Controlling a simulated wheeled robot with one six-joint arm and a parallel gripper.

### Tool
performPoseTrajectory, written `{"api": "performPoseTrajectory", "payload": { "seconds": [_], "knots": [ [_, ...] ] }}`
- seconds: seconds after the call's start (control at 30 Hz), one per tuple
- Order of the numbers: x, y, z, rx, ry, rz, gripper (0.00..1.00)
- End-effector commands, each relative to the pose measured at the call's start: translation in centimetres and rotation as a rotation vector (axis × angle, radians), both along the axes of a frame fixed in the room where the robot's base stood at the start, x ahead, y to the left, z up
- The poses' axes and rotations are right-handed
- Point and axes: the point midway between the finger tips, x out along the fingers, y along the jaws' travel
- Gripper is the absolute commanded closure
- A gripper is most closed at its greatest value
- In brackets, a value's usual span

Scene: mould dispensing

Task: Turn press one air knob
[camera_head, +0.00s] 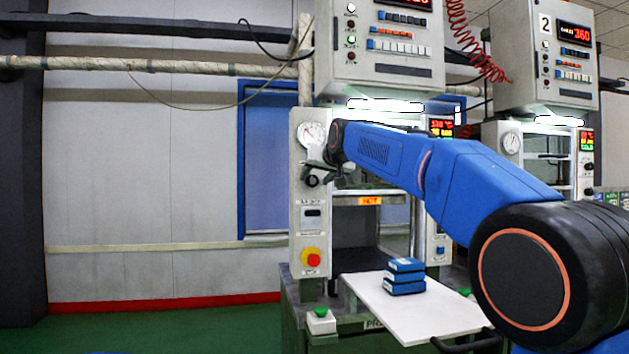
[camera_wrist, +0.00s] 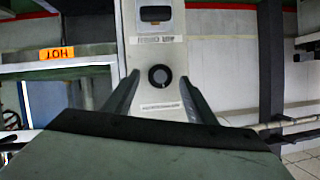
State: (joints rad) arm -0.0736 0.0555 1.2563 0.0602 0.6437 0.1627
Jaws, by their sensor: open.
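The air knob, a round black knob (camera_wrist: 159,76), sits on the pale front column (camera_head: 309,230) of the nearer press, below its pressure gauge (camera_head: 312,134). In the head view the knob (camera_head: 312,181) is partly hard to tell from the dark fingers. My gripper (camera_wrist: 160,79) is open, with one finger on each side of the knob in the wrist view. Gaps show between the knob and both fingers there. In the head view my gripper (camera_head: 322,173) is in front of the column at knob height. I cannot tell its exact distance from the knob.
A red emergency button (camera_head: 311,259) is lower on the same column. An orange HOT sign (camera_head: 370,201) marks the press opening to the right. Blue blocks (camera_head: 405,276) lie on a white shelf (camera_head: 430,316). A second press (camera_head: 512,143) stands at right. Floor at left is clear.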

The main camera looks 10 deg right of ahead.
Motion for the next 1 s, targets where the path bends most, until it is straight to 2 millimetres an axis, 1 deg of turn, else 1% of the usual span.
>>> {"api": "performPoseTrajectory", "payload": {
  "seconds": [0.03, 0.2, 0.53, 0.57, 0.6, 0.67, 0.7, 1.0],
  "knots": [
    [0.6, 0.1, -0.3, 0.000, 0.002, 0.000, 0.49],
    [1.6, 0.2, -0.7, 0.000, 0.000, 0.000, 0.49],
    [1.8, 0.2, -0.7, 0.000, 0.000, 0.000, 0.49],
    [1.8, 0.2, -0.7, 0.000, 0.000, 0.000, 0.56],
    [1.8, 0.2, -0.8, 0.000, 0.000, 0.000, 0.66],
    [1.8, 0.2, -0.8, 0.000, 0.000, 0.000, 0.80],
    [1.8, 0.2, -0.7, 0.000, 0.000, 0.000, 0.90],
    [1.8, 0.2, -0.8, 0.024, 0.000, 0.000, 0.90]
  ]
}}
